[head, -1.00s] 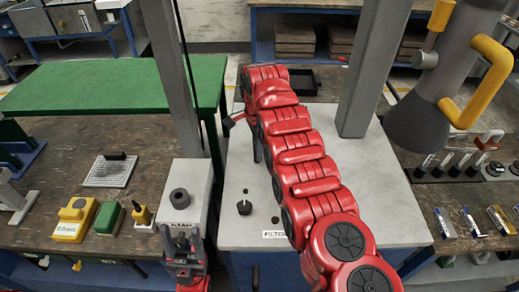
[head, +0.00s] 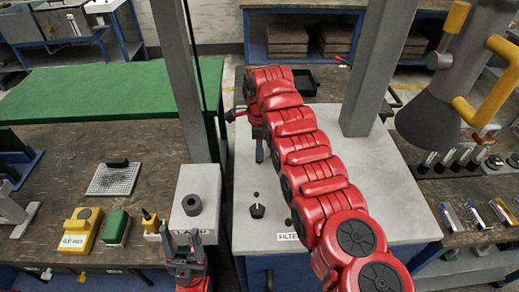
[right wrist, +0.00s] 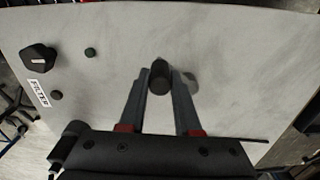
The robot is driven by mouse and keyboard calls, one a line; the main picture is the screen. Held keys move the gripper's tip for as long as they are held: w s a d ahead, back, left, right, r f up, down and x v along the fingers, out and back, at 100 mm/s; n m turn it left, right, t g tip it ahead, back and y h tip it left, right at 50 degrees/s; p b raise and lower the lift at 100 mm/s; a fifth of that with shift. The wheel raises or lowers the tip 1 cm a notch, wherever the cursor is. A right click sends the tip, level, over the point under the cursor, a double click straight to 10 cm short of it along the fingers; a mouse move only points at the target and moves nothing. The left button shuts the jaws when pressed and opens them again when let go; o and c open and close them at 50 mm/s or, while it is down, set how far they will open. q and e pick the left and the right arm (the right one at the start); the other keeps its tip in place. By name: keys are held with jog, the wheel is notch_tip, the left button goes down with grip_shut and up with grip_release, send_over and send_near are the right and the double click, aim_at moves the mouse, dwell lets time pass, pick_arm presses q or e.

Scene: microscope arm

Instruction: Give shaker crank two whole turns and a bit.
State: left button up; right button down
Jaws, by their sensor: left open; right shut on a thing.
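My right arm reaches across the pale cabinet top (head: 390,200) in the head view, and its red links hide much of it. My right gripper (head: 264,150) points down at the cabinet's far part. In the right wrist view its two fingers (right wrist: 160,92) close on a dark round knob (right wrist: 159,76), which looks like the shaker crank's handle. A grey rounded piece (right wrist: 188,82) shows beside the knob, partly behind a finger. The rest of the crank is hidden, so its angle cannot be told. My left gripper (head: 184,248) is open and empty at the near bench edge.
A black dial (head: 257,211) and a label reading FILTER (head: 289,237) are near the cabinet's front. A grey box with a dark ring (head: 192,205) stands beside my left gripper. Grey posts (head: 372,80) rise behind. A grey-and-yellow microscope arm (head: 440,105) hangs at right.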

jog(key=shift+s+a+f, duration=0.1)
jog(key=c, duration=0.6)
grip_release()
jog(key=shift+r, duration=0.2)
notch_tip(320, 180, up, 2)
jog(key=shift+b, duration=0.3)
notch_tip(320, 180, up, 15)
jog(key=p, duration=1.4)
jog(key=shift+p, duration=0.4)
